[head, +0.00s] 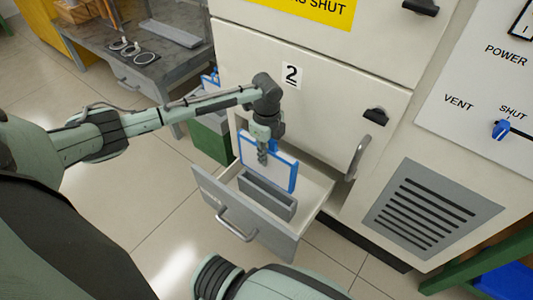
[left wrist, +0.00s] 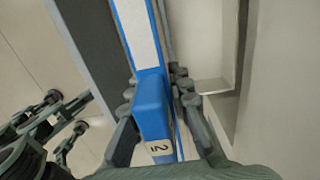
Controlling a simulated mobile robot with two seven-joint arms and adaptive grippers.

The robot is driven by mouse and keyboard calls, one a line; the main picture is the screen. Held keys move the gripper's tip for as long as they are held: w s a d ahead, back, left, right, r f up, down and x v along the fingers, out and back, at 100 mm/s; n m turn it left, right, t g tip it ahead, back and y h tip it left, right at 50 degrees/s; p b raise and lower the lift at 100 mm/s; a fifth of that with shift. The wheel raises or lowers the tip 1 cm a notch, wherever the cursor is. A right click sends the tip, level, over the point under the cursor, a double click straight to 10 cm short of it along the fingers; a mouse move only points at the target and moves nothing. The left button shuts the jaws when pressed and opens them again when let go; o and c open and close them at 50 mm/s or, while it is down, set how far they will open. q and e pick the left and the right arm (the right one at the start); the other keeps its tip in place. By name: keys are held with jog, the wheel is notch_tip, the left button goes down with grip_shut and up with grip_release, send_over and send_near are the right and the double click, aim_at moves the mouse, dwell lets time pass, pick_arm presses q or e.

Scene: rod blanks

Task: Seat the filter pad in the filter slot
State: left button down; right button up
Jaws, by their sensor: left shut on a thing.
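The filter pad (head: 268,163) is a white panel with a blue frame. My left gripper (head: 262,158) is shut on its top edge and holds it upright over the open drawer. In the left wrist view, the fingers of my left gripper (left wrist: 160,110) close on the blue tab of the pad (left wrist: 152,105), which bears a "2" label. The filter slot (head: 268,195) is a grey, long, narrow holder inside the drawer. The pad's lower edge is near the slot; I cannot tell whether it is inside it. My right gripper is not in view.
The drawer (head: 205,190) stands open below a cabinet door marked 2 (head: 291,75). A green bin (head: 210,140) with another blue-framed pad (head: 210,80) stands left of the cabinet. A grey workbench (head: 160,65) is at the back left. Floor is clear in front.

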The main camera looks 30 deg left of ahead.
aim_at(267, 167)
pick_arm(q)
notch_tip(267, 167, down, 4)
jog(key=shift+r+b, duration=0.2)
jog(key=shift+b, duration=0.45)
jog(key=shift+f+b, duration=0.45)
jog(key=shift+f, duration=0.65)
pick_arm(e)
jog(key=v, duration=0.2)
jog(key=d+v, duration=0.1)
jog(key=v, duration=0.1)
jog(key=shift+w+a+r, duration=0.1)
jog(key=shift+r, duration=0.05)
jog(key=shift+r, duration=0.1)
pick_arm(q)
jog(key=shift+p, duration=0.35)
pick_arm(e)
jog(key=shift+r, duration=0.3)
pick_arm(q)
jog(key=shift+p, duration=0.5)
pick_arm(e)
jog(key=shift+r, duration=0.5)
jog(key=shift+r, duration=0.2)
